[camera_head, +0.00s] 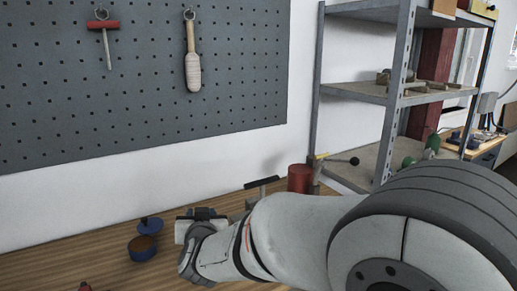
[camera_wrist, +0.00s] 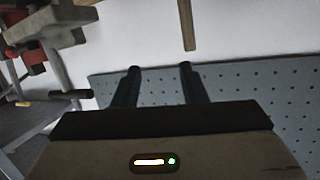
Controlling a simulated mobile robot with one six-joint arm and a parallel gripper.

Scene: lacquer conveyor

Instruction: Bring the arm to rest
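My arm (camera_head: 285,230) reaches from the lower right across the wooden bench, with its wrist (camera_head: 205,245) low over the bench top. In the wrist view, my gripper (camera_wrist: 159,75) has its two dark fingers apart, with nothing between them. The grey pegboard shows behind them, and the picture looks upside down. In the head view the fingers are hidden or cannot be made out.
The wooden bench (camera_head: 50,268) holds a small round blue container (camera_head: 142,249), a blue lid-like piece with a knob (camera_head: 150,225) and a red cylinder (camera_head: 300,178). A pegboard (camera_head: 140,90) hangs behind. A metal shelf (camera_head: 395,95) stands at the right.

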